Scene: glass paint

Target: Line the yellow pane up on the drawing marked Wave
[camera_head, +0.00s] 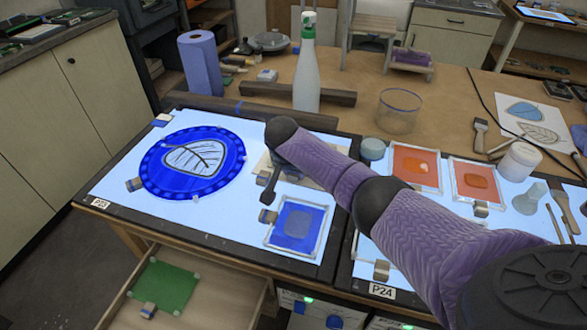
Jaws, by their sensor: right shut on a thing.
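My right gripper (267,190) points down over the light table, just above the tab of a square blue pane (299,226). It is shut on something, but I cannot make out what. A pale beige sheet or pane (259,166) lies behind it, mostly hidden by my right arm. I cannot tell any yellow pane for certain, and I can read no label Wave. A round blue piece (152,176) with a leaf drawing (194,157) lies flat to the left. My left gripper is not in view.
Two orange panes (416,166) (477,181) lie on the right light table. A green pane (165,287) lies in the open drawer below.

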